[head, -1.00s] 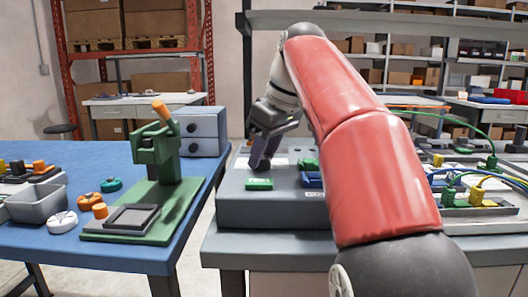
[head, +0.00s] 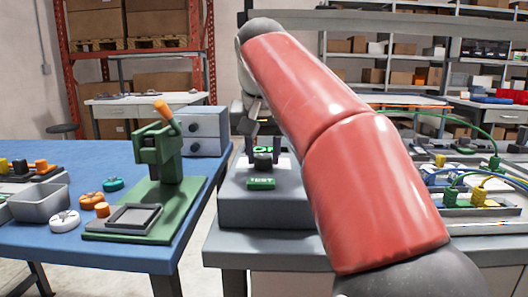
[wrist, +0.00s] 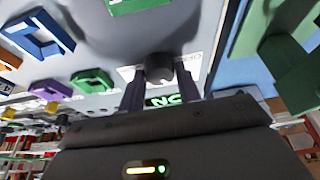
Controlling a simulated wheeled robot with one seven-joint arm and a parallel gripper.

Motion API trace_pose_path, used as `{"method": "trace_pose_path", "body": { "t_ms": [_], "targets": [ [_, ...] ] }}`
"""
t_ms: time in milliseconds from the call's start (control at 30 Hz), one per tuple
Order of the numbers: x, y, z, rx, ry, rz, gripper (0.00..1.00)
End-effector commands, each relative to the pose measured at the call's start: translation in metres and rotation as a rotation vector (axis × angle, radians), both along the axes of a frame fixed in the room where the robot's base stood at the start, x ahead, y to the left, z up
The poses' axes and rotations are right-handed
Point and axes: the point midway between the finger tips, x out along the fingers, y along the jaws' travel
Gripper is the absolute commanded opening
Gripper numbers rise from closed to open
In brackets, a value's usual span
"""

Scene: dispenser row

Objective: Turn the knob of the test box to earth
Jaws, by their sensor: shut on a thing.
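The test box (head: 262,208) is a grey box at the front edge of the grey bench, right of the blue table. Its dark knob (head: 263,160) stands on its top, behind a green label reading TEST (head: 261,184). My gripper (head: 263,153) reaches down with one finger on each side of the knob and is shut on it. In the wrist view the knob (wrist: 160,68) sits between the two dark purple fingers, on a white plate. A green label (wrist: 165,100) shows partly between the fingers. Much of the plate's lettering, including any earth mark, is hidden or unreadable.
My red arm covers the bench right of the box. Blue and green sockets (wrist: 37,32) lie beside the knob in the wrist view. A green press (head: 157,190) stands on the blue table (head: 110,248). Cables with plugs (head: 480,196) are at the right.

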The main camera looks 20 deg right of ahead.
Motion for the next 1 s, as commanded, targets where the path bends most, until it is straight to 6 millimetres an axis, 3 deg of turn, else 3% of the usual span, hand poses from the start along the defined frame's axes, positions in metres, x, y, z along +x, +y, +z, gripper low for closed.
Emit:
{"method": "trace_pose_path", "body": {
  "t_ms": [500, 1000],
  "targets": [
    [0.0012, 0.0026, 0.0002, 0.001, -0.001, -0.347, 0.11],
    [0.0012, 0.0028, -0.0001, 0.002, 0.001, -0.418, 0.11]
  ]
}}
